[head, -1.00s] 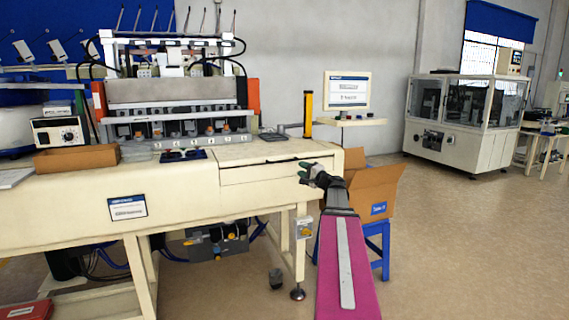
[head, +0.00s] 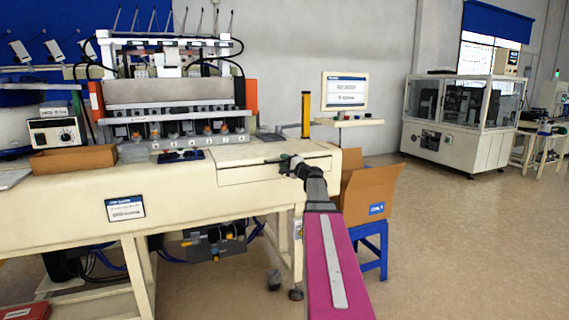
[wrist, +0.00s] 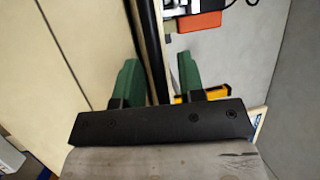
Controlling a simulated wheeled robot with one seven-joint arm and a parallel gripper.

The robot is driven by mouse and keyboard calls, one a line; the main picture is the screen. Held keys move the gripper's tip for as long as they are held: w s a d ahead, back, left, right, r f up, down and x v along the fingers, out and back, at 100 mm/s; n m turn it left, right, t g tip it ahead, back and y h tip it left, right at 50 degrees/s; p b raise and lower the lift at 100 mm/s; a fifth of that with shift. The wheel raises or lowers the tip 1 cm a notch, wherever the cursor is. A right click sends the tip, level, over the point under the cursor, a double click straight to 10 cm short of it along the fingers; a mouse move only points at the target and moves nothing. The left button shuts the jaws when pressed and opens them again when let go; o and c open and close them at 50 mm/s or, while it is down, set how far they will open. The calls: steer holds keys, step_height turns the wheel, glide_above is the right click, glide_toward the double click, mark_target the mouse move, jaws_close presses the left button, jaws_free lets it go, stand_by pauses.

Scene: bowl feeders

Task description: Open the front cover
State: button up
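The front cover (head: 250,174) is a cream panel on the right part of the long cream machine bench, and it looks closed. A dark handle bar (wrist: 150,45) runs along the cream surface in the wrist view. My gripper (head: 290,163) is at the cover's right part in the head view. In the wrist view its two green fingers (wrist: 157,80) are apart, with the dark bar between them. The left finger is close to the bar, and a gap shows on the right finger's side. Whether either finger touches the bar is unclear.
A cardboard box (head: 372,190) stands on a blue stool (head: 372,250) right of the bench, close to my arm. A yellow post (head: 305,115) and a monitor (head: 345,91) rise behind the cover. Open floor lies to the right.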

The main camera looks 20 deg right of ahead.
jaws_close()
